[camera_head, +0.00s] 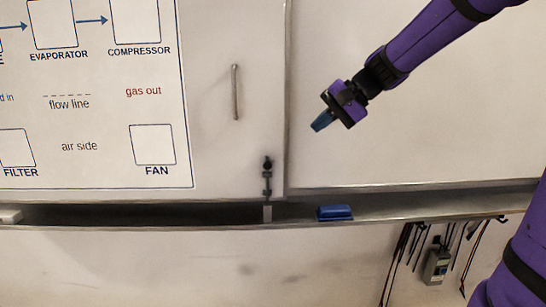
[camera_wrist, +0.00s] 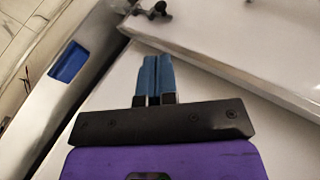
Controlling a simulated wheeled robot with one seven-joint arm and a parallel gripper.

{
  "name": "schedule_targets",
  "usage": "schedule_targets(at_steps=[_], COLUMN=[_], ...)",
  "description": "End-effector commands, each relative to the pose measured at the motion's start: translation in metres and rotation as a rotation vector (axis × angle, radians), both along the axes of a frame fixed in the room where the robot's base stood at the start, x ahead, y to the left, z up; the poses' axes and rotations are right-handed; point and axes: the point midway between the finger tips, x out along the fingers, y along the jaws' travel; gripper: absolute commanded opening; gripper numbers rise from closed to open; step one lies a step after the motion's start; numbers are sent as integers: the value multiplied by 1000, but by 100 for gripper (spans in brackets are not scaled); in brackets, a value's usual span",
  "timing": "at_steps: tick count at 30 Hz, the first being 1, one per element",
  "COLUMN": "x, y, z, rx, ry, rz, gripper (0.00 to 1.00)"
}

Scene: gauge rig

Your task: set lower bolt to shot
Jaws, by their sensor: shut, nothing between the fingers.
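The lower bolt (camera_head: 267,178) is a small dark upright fitting at the lower right corner of the left whiteboard panel, with a round black knob near its top. A pale grey piece (camera_head: 267,213) sits just below it at the tray. I cannot tell whether the rod enters that piece. In the wrist view, a dark knobbed fitting that looks like the bolt (camera_wrist: 157,10) shows at the top edge, partly cut off. My gripper (camera_head: 320,122) is shut and empty, up and right of the bolt and apart from it. Its blue fingers (camera_wrist: 151,72) are together in the wrist view.
A bar handle (camera_head: 235,92) stands out from the left panel above the bolt. A blue eraser (camera_head: 335,212) lies on the tray ledge (camera_head: 400,206) right of the bolt. Cables and a grey meter (camera_head: 437,263) hang below. The right panel (camera_head: 420,130) is bare.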

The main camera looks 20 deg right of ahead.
Motion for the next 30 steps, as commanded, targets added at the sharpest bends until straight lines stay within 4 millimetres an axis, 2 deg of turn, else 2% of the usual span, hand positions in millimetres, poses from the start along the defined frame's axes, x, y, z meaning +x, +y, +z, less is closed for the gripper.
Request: schedule_targets(at_steps=[14,30], x=[4,43], y=[4,58], z=[-5,-69], rx=[2,2], ry=[0,2], rz=[-1,1], gripper=[0,0])
